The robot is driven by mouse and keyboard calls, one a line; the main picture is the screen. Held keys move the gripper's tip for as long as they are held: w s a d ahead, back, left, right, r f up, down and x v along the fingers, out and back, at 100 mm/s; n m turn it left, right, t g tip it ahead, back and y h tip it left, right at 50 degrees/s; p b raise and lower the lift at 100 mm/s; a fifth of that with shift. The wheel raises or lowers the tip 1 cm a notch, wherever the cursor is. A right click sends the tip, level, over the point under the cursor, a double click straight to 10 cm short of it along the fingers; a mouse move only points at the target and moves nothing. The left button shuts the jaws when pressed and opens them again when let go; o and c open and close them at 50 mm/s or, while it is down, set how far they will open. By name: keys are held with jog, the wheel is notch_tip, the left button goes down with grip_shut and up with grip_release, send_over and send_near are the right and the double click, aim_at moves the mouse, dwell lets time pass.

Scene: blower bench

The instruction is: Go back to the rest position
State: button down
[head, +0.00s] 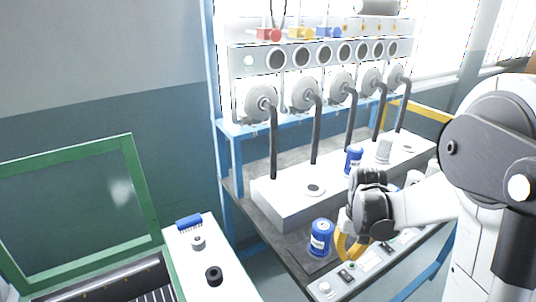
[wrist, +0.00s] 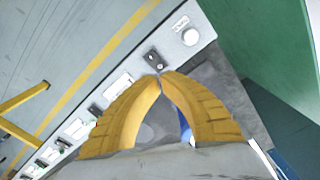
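My gripper (head: 350,250) has yellow fingers and hangs over the front of the bench, just right of a blue can (head: 321,240). In the wrist view, the two fingertips (wrist: 163,75) meet with nothing visible between them. A sliver of blue (wrist: 185,127) shows behind the fingers, probably the can. The can stands upright on a dark mat (head: 302,258). Whether the gripper touches the can cannot be told.
A second blue can (head: 353,160) stands on the white raised block (head: 285,198) below the blower pipes. A control strip (head: 345,283) runs along the bench front. A green-framed box (head: 140,190) and a white side table (head: 235,280) stand at left.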

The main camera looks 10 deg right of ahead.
jog(key=s+a+r+n+t, duration=0.2)
jog(key=s+a+r+t, duration=0.5)
jog(key=s+a+r, duration=0.3)
jog(key=shift+s+a+r, duration=0.4)
jog(key=shift+a+r, duration=1.3)
jog(key=shift+r, duration=0.8)
